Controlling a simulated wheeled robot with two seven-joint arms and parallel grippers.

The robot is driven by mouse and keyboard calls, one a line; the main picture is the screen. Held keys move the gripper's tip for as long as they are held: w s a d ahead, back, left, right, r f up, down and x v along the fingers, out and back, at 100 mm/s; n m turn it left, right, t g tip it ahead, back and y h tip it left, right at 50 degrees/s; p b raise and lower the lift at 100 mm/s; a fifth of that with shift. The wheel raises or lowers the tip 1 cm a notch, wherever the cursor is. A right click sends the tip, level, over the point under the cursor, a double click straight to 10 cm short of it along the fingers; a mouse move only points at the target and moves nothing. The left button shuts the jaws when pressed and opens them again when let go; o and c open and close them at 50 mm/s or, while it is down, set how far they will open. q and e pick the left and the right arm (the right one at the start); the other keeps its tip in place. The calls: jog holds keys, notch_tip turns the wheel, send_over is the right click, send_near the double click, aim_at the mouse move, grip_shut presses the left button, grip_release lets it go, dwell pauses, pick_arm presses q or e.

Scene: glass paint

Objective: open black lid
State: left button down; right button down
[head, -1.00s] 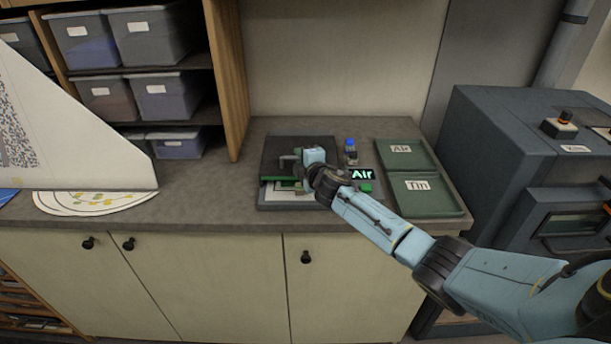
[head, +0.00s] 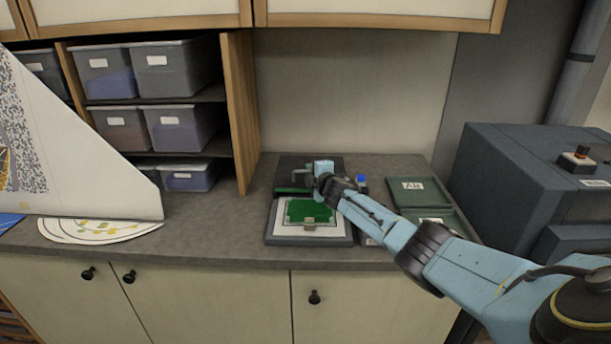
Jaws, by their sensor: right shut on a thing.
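The black lid (head: 291,164) is at the back of a flat dark device on the counter. It is swung up and back, off the device's bed. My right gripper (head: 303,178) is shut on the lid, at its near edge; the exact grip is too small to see. In front of it the white bed (head: 287,229) lies uncovered with a green piece (head: 308,210) on it. My left gripper is not in view.
Green trays (head: 455,206) lie right of the device, partly behind my right arm. A blue-capped bottle (head: 361,179) stands beside it. A white paper fan shape (head: 95,231) and a large white panel (head: 90,165) are at left. The counter between is clear.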

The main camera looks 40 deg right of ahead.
jog(key=shift+r, duration=0.1)
jog(key=c, duration=1.5)
grip_release()
jog(key=shift+p+v, duration=0.5)
jog(key=shift+v, duration=0.35)
jog(key=p+v, duration=0.1)
jog(key=v, duration=1)
jog(key=shift+s+a+r, duration=0.1)
jog(key=shift+s, duration=0.2)
